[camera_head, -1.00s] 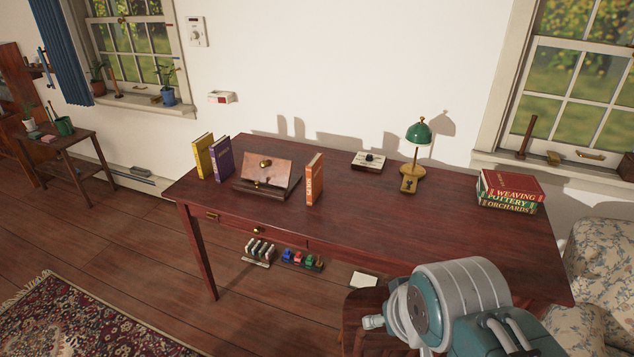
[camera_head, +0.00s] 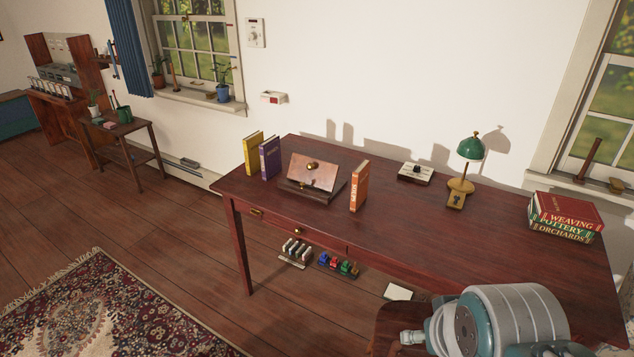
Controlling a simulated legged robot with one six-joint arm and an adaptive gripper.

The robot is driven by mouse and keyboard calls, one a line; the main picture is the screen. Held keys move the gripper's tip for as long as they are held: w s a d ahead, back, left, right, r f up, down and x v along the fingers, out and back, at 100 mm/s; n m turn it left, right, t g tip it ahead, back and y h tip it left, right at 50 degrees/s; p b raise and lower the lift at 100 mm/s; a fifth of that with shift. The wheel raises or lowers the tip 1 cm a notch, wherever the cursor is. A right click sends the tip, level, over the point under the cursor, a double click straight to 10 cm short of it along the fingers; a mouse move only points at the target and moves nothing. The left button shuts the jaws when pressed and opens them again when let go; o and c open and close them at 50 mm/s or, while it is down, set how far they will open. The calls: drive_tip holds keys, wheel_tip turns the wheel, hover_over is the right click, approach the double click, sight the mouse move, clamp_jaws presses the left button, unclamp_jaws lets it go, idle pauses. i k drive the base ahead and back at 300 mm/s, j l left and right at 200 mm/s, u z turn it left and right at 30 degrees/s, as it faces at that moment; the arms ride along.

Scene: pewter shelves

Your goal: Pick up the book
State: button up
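Several books are on the dark red wooden desk (camera_head: 420,235), and I cannot tell which one the task means. A yellow book (camera_head: 252,156) and a purple book (camera_head: 270,157) stand upright side by side at the left end. An orange book (camera_head: 360,186) stands upright near the middle, right of a wooden slant-top box (camera_head: 313,173). A stack at the right end has a red book (camera_head: 568,208) marked "WEAVING" on top of green ones (camera_head: 560,231). Part of my arm shows at the bottom right, in front of the desk; my gripper's fingers are not visible.
A green lamp (camera_head: 470,150) and a small switch box (camera_head: 416,173) stand at the back of the desk. A chair (camera_head: 398,328) is at the front edge. A side table (camera_head: 128,140) with plants is at left. Floor is open beside the patterned rug (camera_head: 110,310).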

sight(361, 176)
drive_tip(key=j, duration=0.55)
drive_tip(key=i+j+z, duration=0.1)
drive_tip(key=i+j, duration=0.4)
drive_tip(key=j, duration=0.2)
drive_tip(key=i+j+z, duration=0.15)
drive_tip(key=j, duration=0.2)
drive_tip(key=i+j+z, duration=0.1)
drive_tip(key=i+j, duration=0.3)
drive_tip(key=i, duration=0.35)
drive_tip(key=i+j+z, duration=0.15)
drive_tip(key=i, duration=0.25)
drive_tip(key=i+j, duration=0.1)
drive_tip(key=i, duration=0.35)
